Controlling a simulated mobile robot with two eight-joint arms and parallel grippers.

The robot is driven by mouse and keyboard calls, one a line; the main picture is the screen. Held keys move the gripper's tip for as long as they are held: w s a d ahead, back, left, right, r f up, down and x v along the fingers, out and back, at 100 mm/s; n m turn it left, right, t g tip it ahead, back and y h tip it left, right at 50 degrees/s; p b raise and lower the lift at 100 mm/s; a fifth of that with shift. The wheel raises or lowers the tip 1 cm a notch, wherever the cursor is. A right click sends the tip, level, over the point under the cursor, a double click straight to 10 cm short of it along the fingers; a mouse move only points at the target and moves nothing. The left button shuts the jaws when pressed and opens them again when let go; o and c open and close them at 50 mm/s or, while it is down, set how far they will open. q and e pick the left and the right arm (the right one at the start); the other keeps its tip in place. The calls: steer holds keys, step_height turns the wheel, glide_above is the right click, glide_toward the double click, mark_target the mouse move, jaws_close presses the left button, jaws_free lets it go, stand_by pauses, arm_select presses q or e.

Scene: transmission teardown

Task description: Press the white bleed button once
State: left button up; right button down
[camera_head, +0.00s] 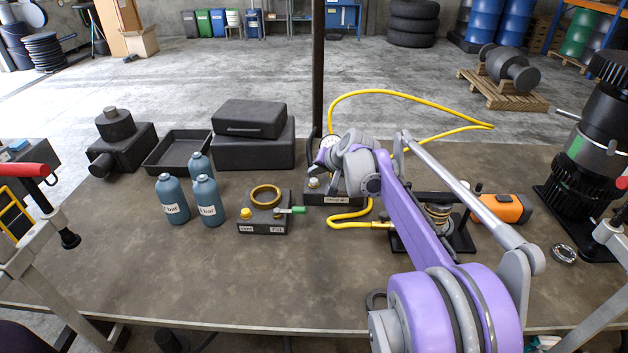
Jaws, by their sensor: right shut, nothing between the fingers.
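A dark block (349,199) with a pale front label and a small pale knob (313,183) on top stands mid-table. My right gripper (334,182) is shut and empty, right beside this knob and over the block. Whether it touches the block is unclear. My right arm hides the block's right part, and no clearly white button can be made out. A round gauge (329,142) shows just behind the gripper. A second dark block (264,226) to the left carries a brass ring (265,195), a yellow knob (246,213) and a green handle (298,210). My left gripper is out of view.
Blue-grey bottles (207,201) stand left of the ringed block. Black cases (252,153) and an open tray (177,152) lie behind. A yellow hose (400,93) loops around my right arm. An orange tool (506,209) lies to the right. The front-left tabletop is clear.

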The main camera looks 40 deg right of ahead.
mark_target(315, 183)
steer(key=shift+f, duration=0.15)
stand_by(0.6)
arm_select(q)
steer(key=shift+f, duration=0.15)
arm_select(e)
steer(key=shift+f, duration=0.3)
arm_select(q)
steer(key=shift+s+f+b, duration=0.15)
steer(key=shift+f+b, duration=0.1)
steer(key=shift+b, duration=0.15)
arm_select(e)
steer(key=shift+f, duration=0.5)
stand_by(0.4)
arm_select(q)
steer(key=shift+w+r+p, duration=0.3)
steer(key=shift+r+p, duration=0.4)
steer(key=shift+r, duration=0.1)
arm_select(e)
steer(key=shift+r, duration=0.9)
steer(key=shift+r, duration=0.1)
